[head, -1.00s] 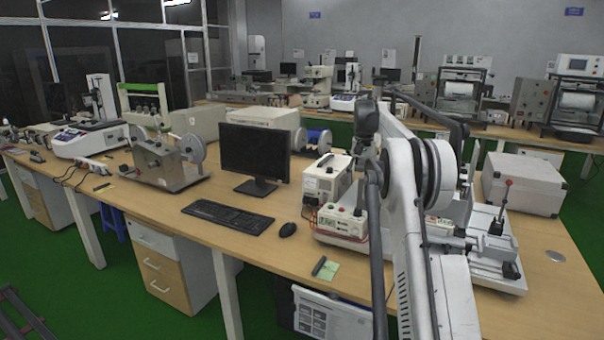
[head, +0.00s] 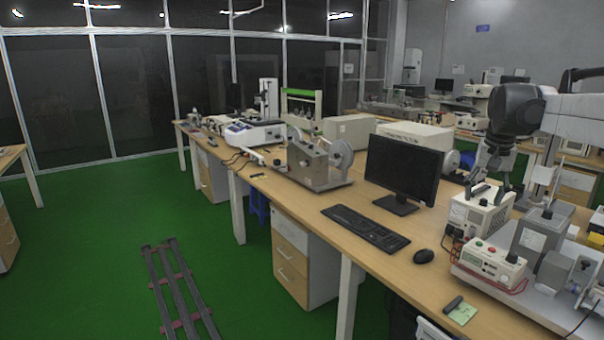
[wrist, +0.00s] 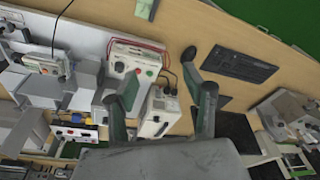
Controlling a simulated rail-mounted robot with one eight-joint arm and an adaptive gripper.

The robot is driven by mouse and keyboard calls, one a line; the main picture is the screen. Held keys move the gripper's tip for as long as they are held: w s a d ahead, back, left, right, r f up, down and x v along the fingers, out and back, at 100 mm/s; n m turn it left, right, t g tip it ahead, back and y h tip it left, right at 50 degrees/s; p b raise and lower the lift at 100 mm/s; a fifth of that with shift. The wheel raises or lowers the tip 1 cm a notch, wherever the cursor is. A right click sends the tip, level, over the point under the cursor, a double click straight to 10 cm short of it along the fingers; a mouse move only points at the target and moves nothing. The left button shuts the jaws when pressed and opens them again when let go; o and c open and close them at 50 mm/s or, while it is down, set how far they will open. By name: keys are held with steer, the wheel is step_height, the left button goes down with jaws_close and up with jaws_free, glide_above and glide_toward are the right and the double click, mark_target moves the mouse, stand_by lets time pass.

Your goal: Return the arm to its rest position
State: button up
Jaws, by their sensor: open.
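My arm (head: 575,118) reaches in from the right edge of the head view, its white link roughly level. My gripper (head: 486,188) hangs from the dark wrist joint and points down above the bench, near the white power box (head: 478,212). In the wrist view my gripper (wrist: 160,72) has its two green-grey fingers spread apart, with nothing held between them. The white power box (wrist: 160,115) shows below and between the fingers. How high the fingertips are above it is hard to tell.
The wooden bench (head: 290,200) carries a monitor (head: 403,168), a keyboard (head: 365,229), a mouse (head: 424,256) and a red-buttoned tester (head: 490,262). A reel machine (head: 318,165) stands farther left. A dark floor rail (head: 180,290) lies on open green floor.

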steer(key=s+a+n+t, duration=0.2)
steer(key=s+a+n, duration=0.1)
steer(key=s+a, duration=1.3)
steer(key=s+a+f+n+t, duration=0.1)
steer(key=s+a+f, duration=0.4)
steer(key=s, duration=0.3)
steer(key=s+a+f+n+t, duration=0.1)
steer(key=s+a+f, duration=0.4)
steer(key=s, duration=0.4)
steer(key=shift+s+a+f+t+y, duration=0.3)
steer(key=shift+a+f+t+y, duration=0.1)
steer(key=shift+f, duration=0.4)
